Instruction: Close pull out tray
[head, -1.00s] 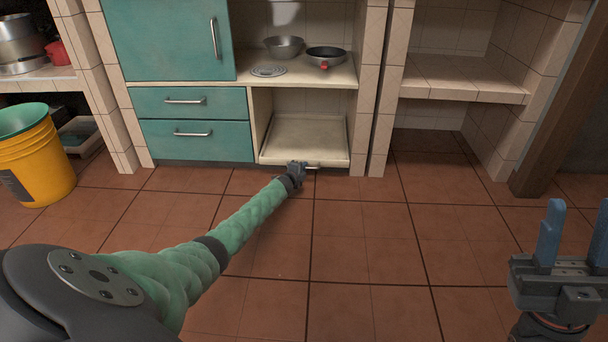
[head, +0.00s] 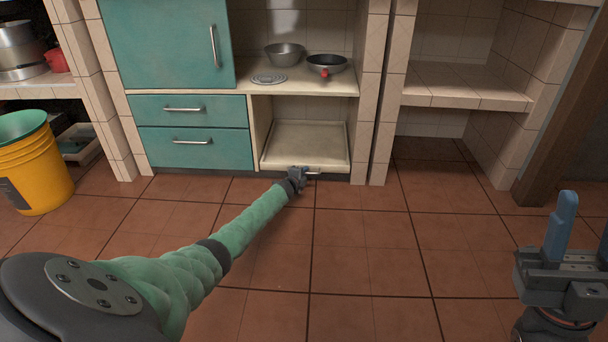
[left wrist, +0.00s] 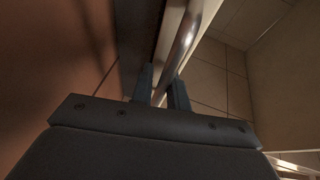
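The pull-out tray (head: 305,142) is a shallow cream tray low in the cabinet, under the open shelf. Its front edge looks about level with the drawer fronts beside it. A metal handle (head: 314,173) sits on its front and shows as a shiny bar in the left wrist view (left wrist: 183,42). My left gripper (head: 298,178) is at the handle's left end. In the left wrist view its fingers (left wrist: 161,88) stand close on either side of the bar and seem shut on it. My right gripper (head: 584,245) is open and empty at the right edge, above the floor.
Teal drawers (head: 195,148) and a teal door (head: 165,45) are left of the tray. A metal bowl (head: 284,54) and a frying pan (head: 326,64) stand on the shelf above. A yellow bucket (head: 35,170) stands at far left. The tiled floor (head: 370,260) in front is clear.

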